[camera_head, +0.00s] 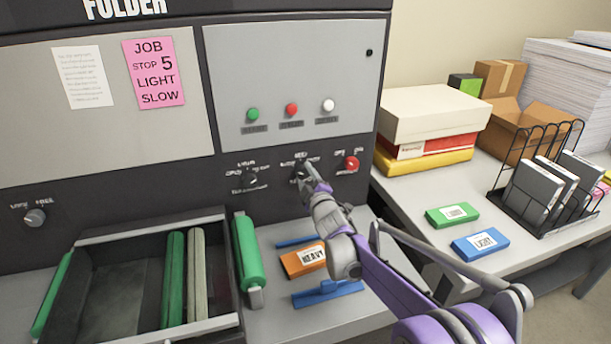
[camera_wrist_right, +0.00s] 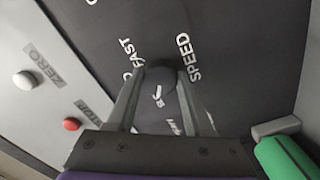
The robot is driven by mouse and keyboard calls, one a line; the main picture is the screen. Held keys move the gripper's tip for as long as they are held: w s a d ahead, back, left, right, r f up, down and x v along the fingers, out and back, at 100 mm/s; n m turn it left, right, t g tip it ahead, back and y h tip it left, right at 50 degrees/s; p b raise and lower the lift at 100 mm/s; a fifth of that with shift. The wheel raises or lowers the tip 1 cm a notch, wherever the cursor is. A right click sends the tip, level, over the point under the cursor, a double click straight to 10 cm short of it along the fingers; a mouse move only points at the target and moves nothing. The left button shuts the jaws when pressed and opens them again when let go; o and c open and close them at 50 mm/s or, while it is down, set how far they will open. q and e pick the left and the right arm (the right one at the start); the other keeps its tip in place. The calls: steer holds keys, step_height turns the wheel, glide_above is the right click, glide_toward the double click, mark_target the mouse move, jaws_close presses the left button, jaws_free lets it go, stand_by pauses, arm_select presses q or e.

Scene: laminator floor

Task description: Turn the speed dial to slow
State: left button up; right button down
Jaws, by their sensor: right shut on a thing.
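The speed dial (camera_wrist_right: 160,72) is a dark round knob on the black front panel of the folder. In the right wrist view the words SPEED and FAST are printed near it, and other lettering is partly covered. My right gripper (camera_head: 304,178) reaches up to the panel and is shut on the dial; in the right wrist view its fingers (camera_wrist_right: 160,82) lie on either side of the knob. I cannot read the dial's setting. A pink job note (camera_head: 154,73) reads JOB, STOP 5, LIGHT, SLOW. My left gripper is not in view.
Another dial (camera_head: 250,179) is left of the gripper and a red knob (camera_head: 352,163) is right of it. Below are an open tray (camera_head: 150,232) with rollers, a green roller (camera_head: 248,250) and an orange HEAVY block (camera_head: 303,260). A side table (camera_head: 412,190) holds boxes and blocks.

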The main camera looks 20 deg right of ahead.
stand_by(0.3)
steer(key=shift+c, duration=1.4)
jaws_free()
steer(key=shift+s, duration=0.15)
steer(key=s+b, duration=0.1)
steer(key=s, duration=0.9)
steer(key=shift+s+d, duration=0.2)
steer(key=shift+s, duration=0.05)
